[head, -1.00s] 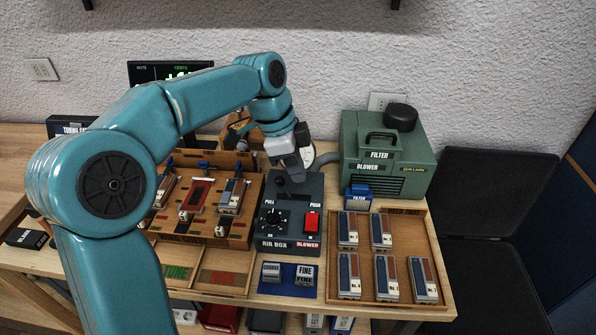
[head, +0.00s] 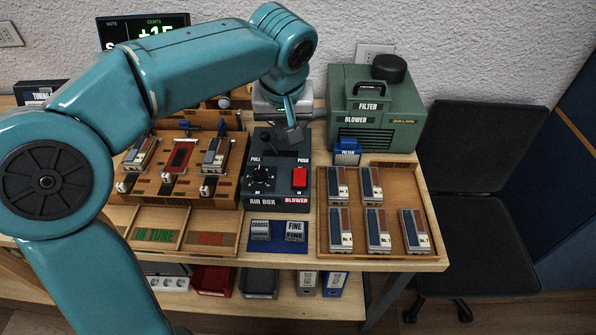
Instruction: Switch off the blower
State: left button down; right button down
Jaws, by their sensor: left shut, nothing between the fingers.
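The dark air box (head: 275,203) stands in the middle of the bench, with PULL and PUSH labels on its top. A round black knob (head: 260,178) sits on its left part. A red blower switch (head: 300,178) sits on its right part, above the BLOWER label. The green filter blower (head: 375,115) stands behind and to the right. My left gripper (head: 293,136) is shut and empty, pointing down over the back of the air box, behind the red switch. Whether it touches the box I cannot tell. My right gripper is not in view.
A wooden tray (head: 322,222) of several numbered blocks lies right of the air box. A wooden rack (head: 228,192) with more blocks is on the left. A blue mat (head: 279,237) with COARSE and FINE blocks lies in front. A black chair (head: 470,200) stands right of the bench.

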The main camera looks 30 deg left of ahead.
pick_arm(q)
jog(key=d, duration=0.3)
jog(key=shift+r+m+t, duration=0.25)
jog(key=shift+m+t, duration=0.05)
jog(key=shift+m, duration=0.1)
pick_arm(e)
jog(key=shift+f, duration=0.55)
pick_arm(q)
jog(key=b, duration=0.1)
send_near(298, 171)
jog(key=x, duration=0.5)
jog(key=shift+w+a, duration=0.15)
jog(key=shift+w+f, duration=0.1)
jog(key=shift+f, duration=0.7)
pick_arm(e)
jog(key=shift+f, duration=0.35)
